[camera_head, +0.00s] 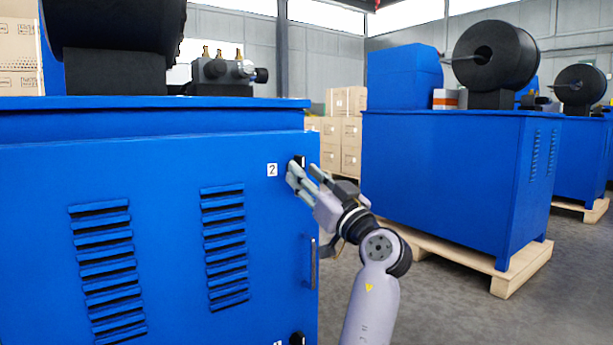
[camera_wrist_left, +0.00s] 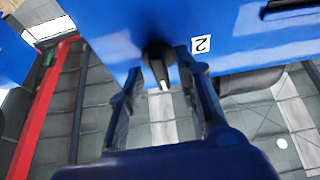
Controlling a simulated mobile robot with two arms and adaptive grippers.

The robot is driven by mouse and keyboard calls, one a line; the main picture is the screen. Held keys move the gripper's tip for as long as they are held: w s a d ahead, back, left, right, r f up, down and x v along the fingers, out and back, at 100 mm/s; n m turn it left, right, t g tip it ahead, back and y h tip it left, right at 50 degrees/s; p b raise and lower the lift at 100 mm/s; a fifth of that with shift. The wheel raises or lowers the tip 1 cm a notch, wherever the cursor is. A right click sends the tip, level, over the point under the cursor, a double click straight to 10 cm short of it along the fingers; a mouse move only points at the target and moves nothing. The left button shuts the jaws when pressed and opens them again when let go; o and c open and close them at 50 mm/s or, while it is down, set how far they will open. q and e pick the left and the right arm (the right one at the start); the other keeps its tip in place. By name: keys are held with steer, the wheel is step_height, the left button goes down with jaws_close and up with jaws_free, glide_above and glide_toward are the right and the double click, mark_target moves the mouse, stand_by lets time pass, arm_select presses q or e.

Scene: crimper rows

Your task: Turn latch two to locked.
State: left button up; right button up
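Latch two (camera_head: 299,160) is a small black knob near the upper right corner of the blue cabinet door, beside a white label "2" (camera_head: 272,170). My left gripper (camera_head: 304,171) is at the latch and partly hides it in the head view. In the left wrist view the latch (camera_wrist_left: 157,58) lies between my gripper's two open fingers (camera_wrist_left: 160,68), with a gap showing on each side. A pale mark shows at the latch's lower end there. The label (camera_wrist_left: 201,45) appears upside down beside the right finger. My right gripper is not in view.
The door has a vertical handle (camera_head: 313,262) below the latch and louvre slots (camera_head: 225,247). Another black latch (camera_head: 297,339) shows at the bottom edge. A second blue machine (camera_head: 455,180) stands on a wooden pallet (camera_head: 500,275) to the right, with open floor between.

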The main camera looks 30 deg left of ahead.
arm_select(q)
steer(key=v, duration=1.1)
steer(key=shift+d, duration=0.3)
steer(key=shift+f, duration=0.15)
